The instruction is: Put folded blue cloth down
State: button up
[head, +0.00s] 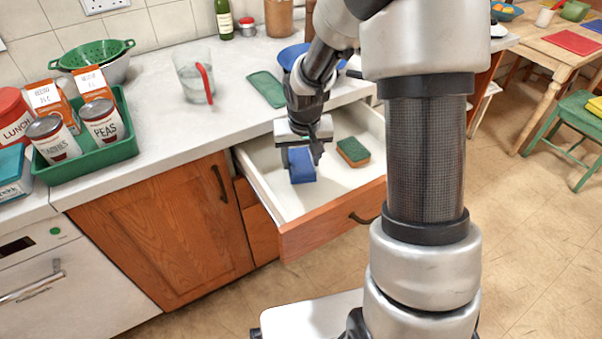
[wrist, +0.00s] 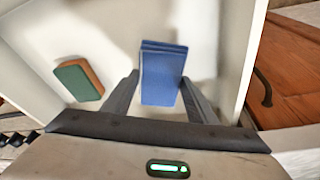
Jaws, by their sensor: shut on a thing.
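The folded blue cloth (head: 302,166) is between the fingers of my gripper (head: 302,153), over the open drawer (head: 326,205) in the head view. In the wrist view the blue cloth (wrist: 162,72) shows its folded layers at the far end, and my gripper (wrist: 160,95) has a finger on each side of it. The gripper is shut on the cloth. The cloth is inside the outline of the drawer (wrist: 210,40); I cannot tell whether it touches the drawer floor.
A green and orange sponge (head: 353,151) lies in the drawer beside the cloth. On the counter are a green cloth (head: 267,88), a clear jug with a red handle (head: 195,76) and a green tray (head: 120,148) of cans and boxes. The drawer floor around the sponge is mostly bare.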

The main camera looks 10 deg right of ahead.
aim_at(301, 164)
jog(key=shift+f+b, duration=0.45)
jog(key=shift+f, duration=1.45)
jog(key=shift+f, duration=0.2)
jog(key=o, duration=0.9)
